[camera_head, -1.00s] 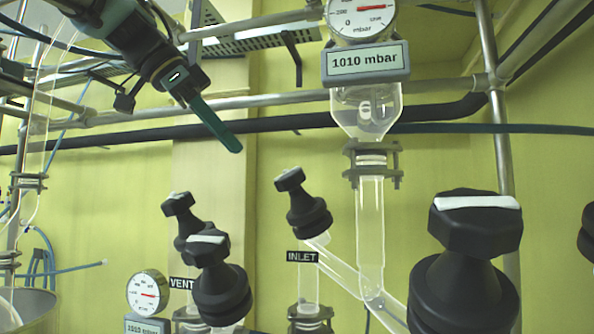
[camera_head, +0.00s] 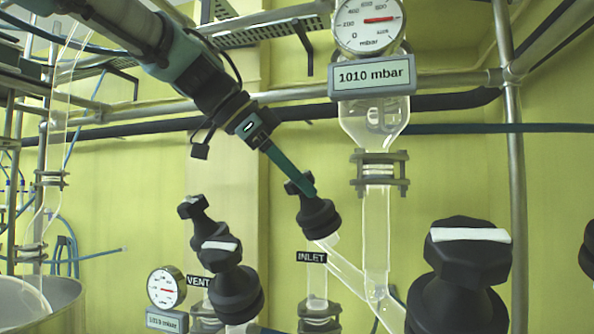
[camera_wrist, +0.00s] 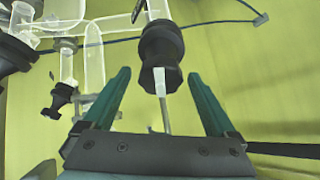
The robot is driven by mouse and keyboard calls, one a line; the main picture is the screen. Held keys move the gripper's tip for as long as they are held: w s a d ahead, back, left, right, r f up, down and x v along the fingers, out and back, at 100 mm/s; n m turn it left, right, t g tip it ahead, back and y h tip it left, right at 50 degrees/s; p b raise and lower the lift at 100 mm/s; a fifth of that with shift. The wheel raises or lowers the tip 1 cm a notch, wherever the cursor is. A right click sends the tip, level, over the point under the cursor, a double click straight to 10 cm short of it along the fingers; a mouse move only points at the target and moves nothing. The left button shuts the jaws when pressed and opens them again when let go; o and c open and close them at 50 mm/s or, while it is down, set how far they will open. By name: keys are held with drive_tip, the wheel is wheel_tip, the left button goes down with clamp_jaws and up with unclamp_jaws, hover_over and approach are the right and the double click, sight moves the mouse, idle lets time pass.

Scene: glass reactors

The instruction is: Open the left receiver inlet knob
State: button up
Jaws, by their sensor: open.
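The black inlet knob (camera_head: 317,214) sits on a slanted glass branch above the INLET label (camera_head: 311,258) in the head view. My gripper (camera_head: 304,188) reaches down from the upper left, one green finger overlapping the knob's top. In the wrist view the knob (camera_wrist: 162,43) with a white mark stands between and just beyond the two spread fingers of my gripper (camera_wrist: 158,74). The gripper is open, with a visible gap on each side of the knob. The head view shows only one finger clearly, and contact cannot be told.
Black vent-side knobs (camera_head: 233,283) stand lower left, by the VENT label (camera_head: 198,281) and a small gauge (camera_head: 166,287). A large black knob (camera_head: 460,262) stands at the right front. A pressure gauge (camera_head: 371,22) reading 1010 mbar is above. A metal rail (camera_head: 440,80) crosses behind.

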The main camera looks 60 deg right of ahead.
drive_tip(key=shift+f, duration=0.1)
drive_tip(key=c, duration=1.4)
drive_tip(key=shift+n+b, duration=0.35)
drive_tip(key=shift+n, duration=0.05)
